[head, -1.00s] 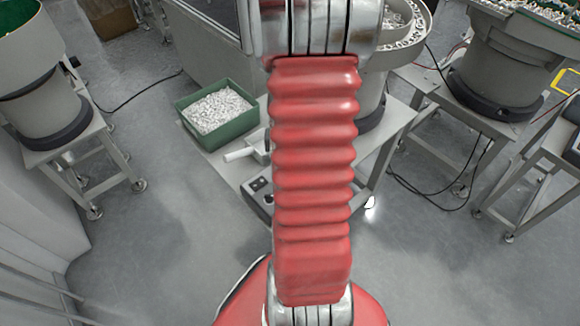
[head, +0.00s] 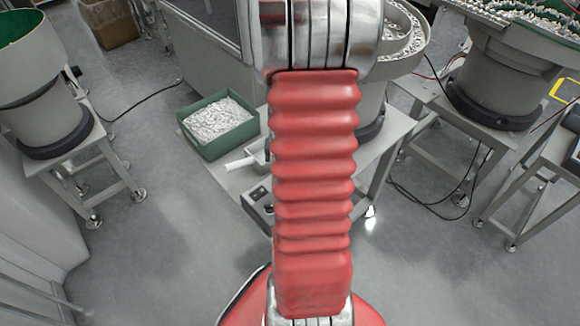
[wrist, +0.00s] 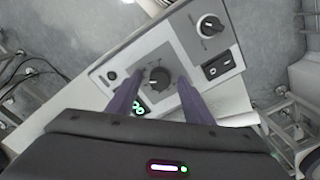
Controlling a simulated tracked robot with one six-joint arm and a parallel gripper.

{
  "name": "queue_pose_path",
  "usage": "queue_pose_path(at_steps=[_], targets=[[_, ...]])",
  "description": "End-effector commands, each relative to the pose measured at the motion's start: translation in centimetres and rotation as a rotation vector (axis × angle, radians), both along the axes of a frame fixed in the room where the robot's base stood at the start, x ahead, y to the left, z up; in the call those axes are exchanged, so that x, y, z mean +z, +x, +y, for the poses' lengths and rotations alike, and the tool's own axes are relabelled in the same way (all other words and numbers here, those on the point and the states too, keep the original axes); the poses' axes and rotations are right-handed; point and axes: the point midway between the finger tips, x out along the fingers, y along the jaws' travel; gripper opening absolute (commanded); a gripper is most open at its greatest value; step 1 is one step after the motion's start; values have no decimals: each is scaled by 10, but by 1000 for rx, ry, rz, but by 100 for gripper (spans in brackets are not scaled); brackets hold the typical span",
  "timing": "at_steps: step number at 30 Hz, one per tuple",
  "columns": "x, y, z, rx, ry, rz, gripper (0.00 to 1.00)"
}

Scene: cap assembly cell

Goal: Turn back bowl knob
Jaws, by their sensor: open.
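A grey control box (wrist: 150,62) fills the middle of the wrist view and carries two knobs. A dark knob (wrist: 158,78) sits near its middle, and a second knob (wrist: 210,25) with a white dial is at its upper right. No readable label shows which one is the bowl knob. My gripper (wrist: 160,77) is open, with one dark finger on each side of the middle knob; I cannot tell whether they touch it. In the head view the control box (head: 257,203) is partly hidden by my arm, and the gripper is hidden.
The box also has a rocker switch (wrist: 218,65) and a green display (wrist: 138,107) beside the left finger. A green bin (head: 240,137) of white parts stands on the same table. A feeder bowl (head: 418,48) is behind.

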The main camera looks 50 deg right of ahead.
Motion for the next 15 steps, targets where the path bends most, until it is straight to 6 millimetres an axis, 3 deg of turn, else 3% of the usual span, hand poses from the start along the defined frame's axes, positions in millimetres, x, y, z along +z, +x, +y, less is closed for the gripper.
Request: queue_pose_path(at_steps=[8,15], targets=[[23,1,-1,0,-4,-3,46],[58,1,-1,0,-5,-4,46]])
